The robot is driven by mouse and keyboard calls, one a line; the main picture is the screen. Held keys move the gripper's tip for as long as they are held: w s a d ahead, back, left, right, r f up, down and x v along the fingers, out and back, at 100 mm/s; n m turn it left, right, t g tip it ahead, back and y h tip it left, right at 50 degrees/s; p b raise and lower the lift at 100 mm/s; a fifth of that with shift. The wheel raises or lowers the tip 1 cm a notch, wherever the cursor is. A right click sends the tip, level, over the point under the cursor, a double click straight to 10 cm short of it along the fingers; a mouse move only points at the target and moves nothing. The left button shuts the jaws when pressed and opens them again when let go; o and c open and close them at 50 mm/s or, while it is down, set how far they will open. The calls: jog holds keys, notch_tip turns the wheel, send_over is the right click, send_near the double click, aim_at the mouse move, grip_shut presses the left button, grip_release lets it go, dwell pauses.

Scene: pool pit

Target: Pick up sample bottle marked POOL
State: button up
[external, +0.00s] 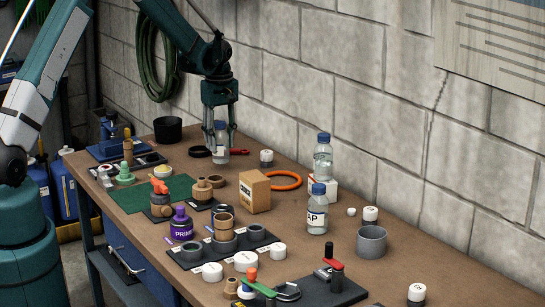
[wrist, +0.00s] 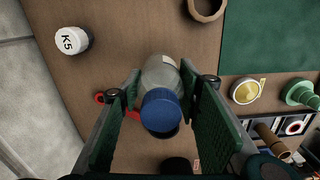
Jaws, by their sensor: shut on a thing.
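My gripper (external: 219,138) is over the far part of the bench, pointing down. Its fingers are shut on a clear bottle with a blue cap (external: 220,153). In the wrist view the bottle (wrist: 162,75) stands between the two green finger pads, cap toward the camera. A pale label shows on its side, but I cannot read it. I cannot tell whether its base touches the bench. A second blue-capped bottle (external: 317,212) has a label ending in "AP". A third blue-capped bottle (external: 323,160) stands on a white box, its label unreadable.
A red-handled tool (external: 238,151) lies beside the held bottle. A white cap marked K5 (wrist: 73,40) stands left in the wrist view. A cardboard box (external: 255,191), an orange ring (external: 285,181) and a purple primer can (external: 181,225) stand nearer. The block wall is close behind.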

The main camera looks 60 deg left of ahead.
aim_at(220, 122)
notch_tip(220, 122, up, 7)
jog(key=shift+r, duration=0.15)
dwell(0.4)
dwell(0.5)
